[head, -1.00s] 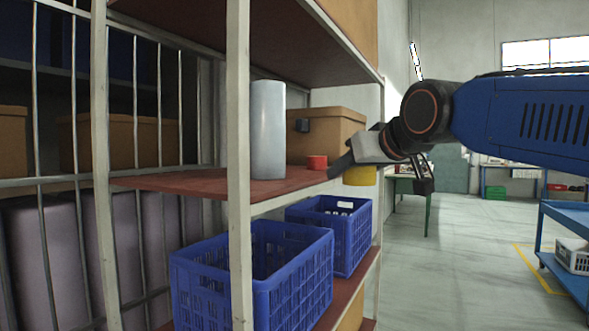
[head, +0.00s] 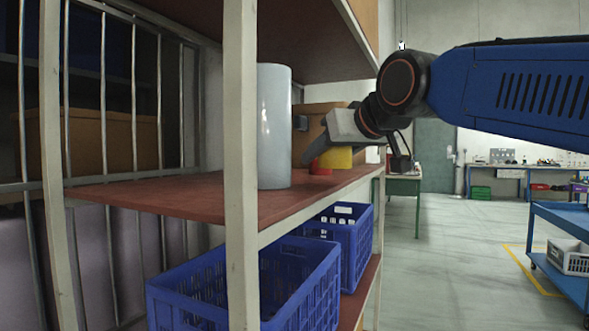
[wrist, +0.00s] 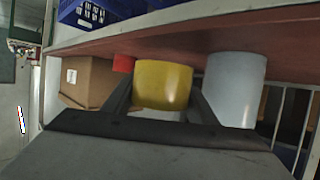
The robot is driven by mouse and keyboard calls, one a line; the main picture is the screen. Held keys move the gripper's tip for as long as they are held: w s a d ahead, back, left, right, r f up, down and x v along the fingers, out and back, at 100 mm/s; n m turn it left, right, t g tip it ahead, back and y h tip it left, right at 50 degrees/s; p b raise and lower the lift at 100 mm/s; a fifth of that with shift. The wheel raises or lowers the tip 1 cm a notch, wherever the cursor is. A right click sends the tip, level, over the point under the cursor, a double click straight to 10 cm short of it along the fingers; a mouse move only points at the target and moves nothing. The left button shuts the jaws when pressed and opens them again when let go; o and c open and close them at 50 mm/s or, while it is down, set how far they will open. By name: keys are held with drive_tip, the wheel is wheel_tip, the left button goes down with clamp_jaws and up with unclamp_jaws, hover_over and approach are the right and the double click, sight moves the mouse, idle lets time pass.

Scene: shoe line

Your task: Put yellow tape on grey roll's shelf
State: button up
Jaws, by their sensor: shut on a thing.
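The yellow tape (head: 337,158) is held in my gripper (head: 324,156), level with the middle shelf and close above its red board (head: 215,196); I cannot tell whether it touches the board. In the wrist view the yellow tape (wrist: 163,84) sits between the two dark fingers. The tall grey roll (head: 274,126) stands upright on the same board, left of my gripper; it also shows in the wrist view (wrist: 234,88), apart from the tape.
A small red roll (head: 320,168) is on the board beside the yellow tape, partly hidden. A cardboard box (head: 308,122) stands behind. Rack posts (head: 240,200) flank the board. Blue crates (head: 290,285) sit on the shelf below. Bare board lies left of the grey roll.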

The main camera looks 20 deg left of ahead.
hover_over(297, 178)
drive_tip(key=shift+w, duration=0.3)
drive_tip(key=shift+a+f, duration=0.1)
drive_tip(key=shift+f, duration=1.65)
drive_tip(key=shift+f, duration=0.1)
drive_tip(key=o, duration=1.1)
drive_tip(key=v, duration=1.2)
drive_tip(key=shift+w, duration=0.1)
